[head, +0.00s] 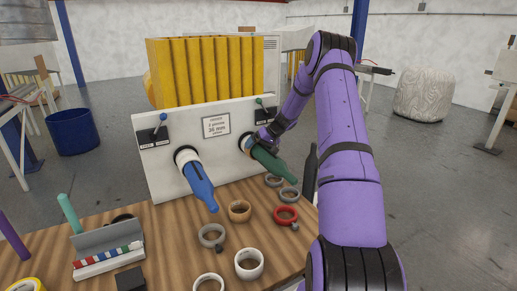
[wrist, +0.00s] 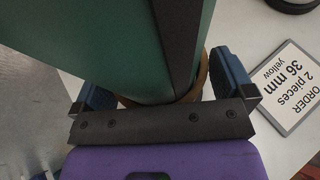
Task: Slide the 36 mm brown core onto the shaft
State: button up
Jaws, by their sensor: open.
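A brown core (wrist: 201,82) shows as a ring around the green shaft (wrist: 110,45) in the wrist view, between my fingers. The shaft hides much of it, and its size cannot be read. My gripper (wrist: 165,88) is open, with one finger on each side of the core and shaft. In the head view my gripper (head: 264,140) is at the base of the green shaft (head: 275,165), close to the white panel (head: 190,108). A blue shaft (head: 198,184) sticks out of the same panel to the left.
A tan-brown ring (head: 239,203), a red ring (head: 286,208), grey rings (head: 211,228) and white rolls (head: 249,254) lie on the wooden table (head: 170,235). A sign (wrist: 288,85) reads 2 pieces, 36 mm, yellow. Levers (head: 260,102) stand on the panel.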

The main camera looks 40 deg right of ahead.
jog(key=v, duration=1)
jog(key=shift+s+r, duration=0.2)
jog(key=shift+r, duration=0.15)
jog(key=shift+d, duration=0.1)
